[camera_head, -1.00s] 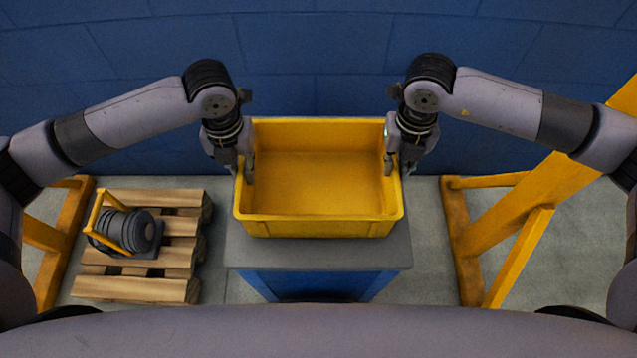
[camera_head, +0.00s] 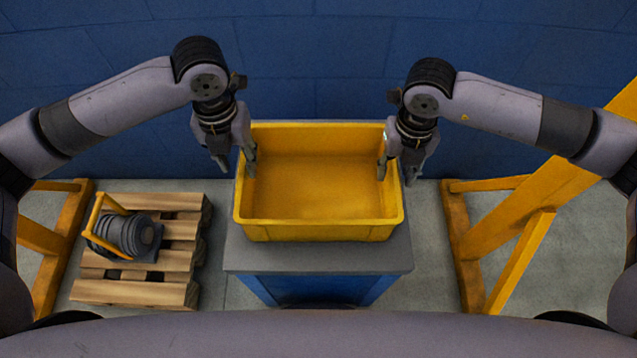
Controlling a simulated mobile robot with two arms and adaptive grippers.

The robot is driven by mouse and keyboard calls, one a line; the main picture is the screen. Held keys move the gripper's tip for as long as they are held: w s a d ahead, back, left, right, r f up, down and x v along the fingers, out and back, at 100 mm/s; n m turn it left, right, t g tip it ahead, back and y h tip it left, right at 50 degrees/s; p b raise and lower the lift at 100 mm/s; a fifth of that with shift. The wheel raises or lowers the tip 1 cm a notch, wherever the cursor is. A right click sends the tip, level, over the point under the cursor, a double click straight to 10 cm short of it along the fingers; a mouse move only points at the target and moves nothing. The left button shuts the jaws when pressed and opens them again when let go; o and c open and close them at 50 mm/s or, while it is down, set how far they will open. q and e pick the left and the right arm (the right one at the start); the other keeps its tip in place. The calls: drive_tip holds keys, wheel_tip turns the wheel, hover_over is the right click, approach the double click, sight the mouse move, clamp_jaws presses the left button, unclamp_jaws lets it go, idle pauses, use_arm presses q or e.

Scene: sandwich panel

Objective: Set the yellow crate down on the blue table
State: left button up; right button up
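The yellow crate (camera_head: 318,231) is empty and sits level on the grey top of the blue table (camera_head: 318,260). My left gripper (camera_head: 235,164) is open at the crate's left wall, with one finger inside the wall and one outside, spread apart. My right gripper (camera_head: 396,172) is open at the right wall, its fingers likewise on either side of the rim. Gaps show between the fingers and the walls. The crate's underside is hidden.
A wooden pallet (camera_head: 150,291) with a dark ribbed device in a yellow frame (camera_head: 126,232) lies left of the table. Yellow supports stand at the left and right (camera_head: 500,215). A blue wall (camera_head: 318,60) is close behind.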

drive_tip(key=shift+r, duration=0.2)
use_arm(q)
wheel_tip(320, 180, up, 7)
drive_tip(key=shift+r, duration=0.2)
use_arm(e)
wheel_tip(320, 180, up, 12)
drive_tip(key=shift+f, duration=0.2)
idle(0.5)
